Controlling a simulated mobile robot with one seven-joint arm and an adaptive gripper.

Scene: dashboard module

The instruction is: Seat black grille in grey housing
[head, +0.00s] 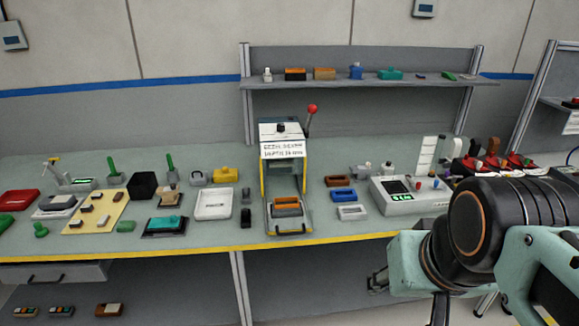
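A light grey, open-framed housing (352,212) lies on the bench near its front edge, right of the press. A small black block (246,218) stands left of the press and may be the black grille; its detail is too small to be sure. A smaller dark piece (246,195) sits just behind it. My gripper (376,282) is low in front of the bench's front edge, below and right of the grey housing and apart from it. It is small and partly hidden by my arm, so its finger opening cannot be made out.
A press (283,145) with a red-knobbed lever holds an orange-topped part (287,207) on its sliding tray. A meter box (409,196) stands right. A white tray (213,204) lies left.

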